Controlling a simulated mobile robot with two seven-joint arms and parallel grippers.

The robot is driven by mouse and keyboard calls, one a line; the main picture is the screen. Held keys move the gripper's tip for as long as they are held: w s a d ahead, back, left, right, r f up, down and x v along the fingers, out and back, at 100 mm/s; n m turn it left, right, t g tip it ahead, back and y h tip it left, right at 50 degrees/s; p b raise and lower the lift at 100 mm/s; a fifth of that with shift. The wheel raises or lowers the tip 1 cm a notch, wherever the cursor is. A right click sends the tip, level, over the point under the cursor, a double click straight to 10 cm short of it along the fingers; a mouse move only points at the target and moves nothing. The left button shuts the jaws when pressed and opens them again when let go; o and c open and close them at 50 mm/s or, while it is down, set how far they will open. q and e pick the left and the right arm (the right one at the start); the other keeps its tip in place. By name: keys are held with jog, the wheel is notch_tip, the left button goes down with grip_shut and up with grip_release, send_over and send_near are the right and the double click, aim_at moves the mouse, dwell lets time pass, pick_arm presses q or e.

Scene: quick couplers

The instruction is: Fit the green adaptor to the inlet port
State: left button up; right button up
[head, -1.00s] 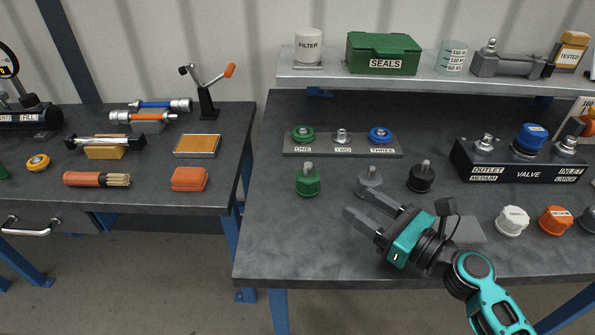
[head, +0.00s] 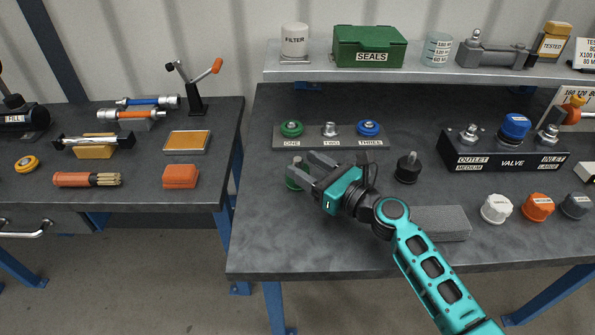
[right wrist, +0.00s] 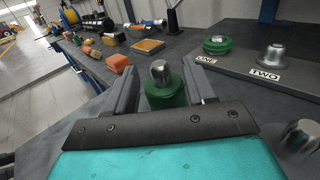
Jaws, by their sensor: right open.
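The green adaptor (right wrist: 165,92), a green body with a metal stud on top, stands upright on the bench. In the right wrist view it is between the open fingers of my right gripper (right wrist: 163,85). In the head view the adaptor (head: 293,181) is partly hidden behind my right gripper (head: 307,168). The inlet port (head: 549,136) is the right-hand fitting on the black valve block (head: 505,162), far to the right of my gripper. My left gripper is not in view.
A rack (head: 345,141) labelled ONE, TWO, THREE lies just behind. A black adaptor (head: 407,167) stands to the right of my gripper. White (head: 496,208), orange (head: 537,207) and dark grey (head: 576,206) caps stand at the front right, near a grey block (head: 440,222).

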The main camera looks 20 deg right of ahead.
jog(key=shift+w+a, duration=0.15)
jog(key=shift+w, duration=0.1)
jog(key=shift+c, duration=0.3)
grip_shut()
